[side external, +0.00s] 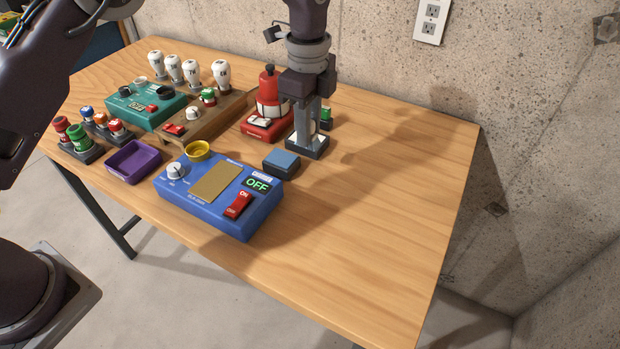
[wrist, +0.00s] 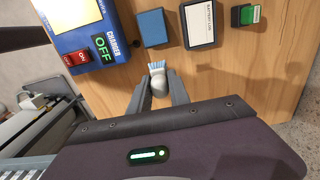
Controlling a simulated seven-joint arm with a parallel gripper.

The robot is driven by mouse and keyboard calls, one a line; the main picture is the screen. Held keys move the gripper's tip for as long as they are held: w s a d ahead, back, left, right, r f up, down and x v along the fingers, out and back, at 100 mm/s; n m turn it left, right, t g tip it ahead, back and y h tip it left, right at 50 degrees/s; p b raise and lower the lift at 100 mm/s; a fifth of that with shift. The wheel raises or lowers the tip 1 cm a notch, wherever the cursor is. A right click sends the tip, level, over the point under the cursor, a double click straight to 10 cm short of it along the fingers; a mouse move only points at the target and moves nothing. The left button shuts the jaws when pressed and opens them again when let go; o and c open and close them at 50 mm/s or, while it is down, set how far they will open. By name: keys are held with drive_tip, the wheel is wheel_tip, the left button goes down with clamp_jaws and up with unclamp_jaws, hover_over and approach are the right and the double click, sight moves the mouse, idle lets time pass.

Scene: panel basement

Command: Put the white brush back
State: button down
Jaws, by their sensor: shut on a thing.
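The white brush (wrist: 159,84) shows in the wrist view, with a pale rounded body and light blue bristles at its far end. My gripper (wrist: 159,90) has one finger on each side of it and is shut on it. The brush is not clearly made out there, being hidden by the fingers. I cannot tell its height above the table.
A blue-topped block (side external: 281,163) sits left of the tray, beside the blue charger (side external: 222,219) showing OFF. A red device (side external: 267,120) stands close left of my gripper, and a green item (side external: 326,114) behind it. The table's right side (side external: 400,190) is clear.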

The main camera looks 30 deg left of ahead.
drive_tip(key=f, duration=1)
drive_tip(key=shift+w+d, duration=0.1)
drive_tip(key=shift+d, duration=0.15)
drive_tip(key=shift+f, duration=0.1)
drive_tip(key=c, duration=1.2)
unclamp_jaws()
drive_tip(key=shift+c, duration=0.2)
drive_tip(key=shift+o, duration=0.2)
